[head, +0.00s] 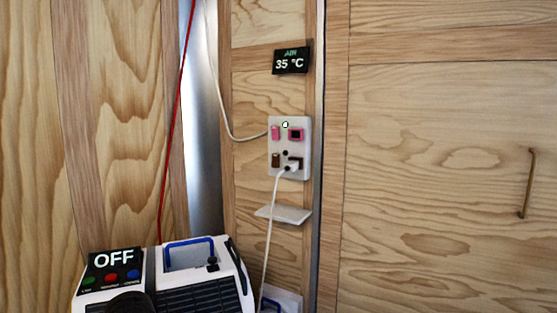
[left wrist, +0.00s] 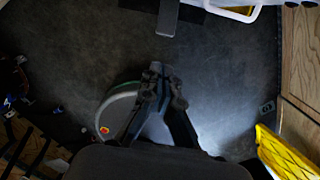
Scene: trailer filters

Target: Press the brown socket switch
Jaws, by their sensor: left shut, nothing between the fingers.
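The white switch panel (head: 304,150) is on the wooden wall in the head view, right of centre. The small brown switch (head: 276,160) is at its lower left, beside the brown socket (head: 297,161). A white plug (head: 292,168) with a white cable sits at that socket and partly covers it. A pink switch (head: 276,132) and a pink-framed socket (head: 296,135) are above. My left gripper (left wrist: 160,72) shows in the left wrist view, shut and empty above the dark floor, with the panel outside that view. My right gripper is in neither view.
A small white shelf (head: 284,214) juts out below the panel. A white machine (head: 190,294) with an "OFF" display (head: 113,260) stands at lower left. A red cord (head: 175,110) hangs left. A yellow object (left wrist: 285,155) lies at right in the wrist view.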

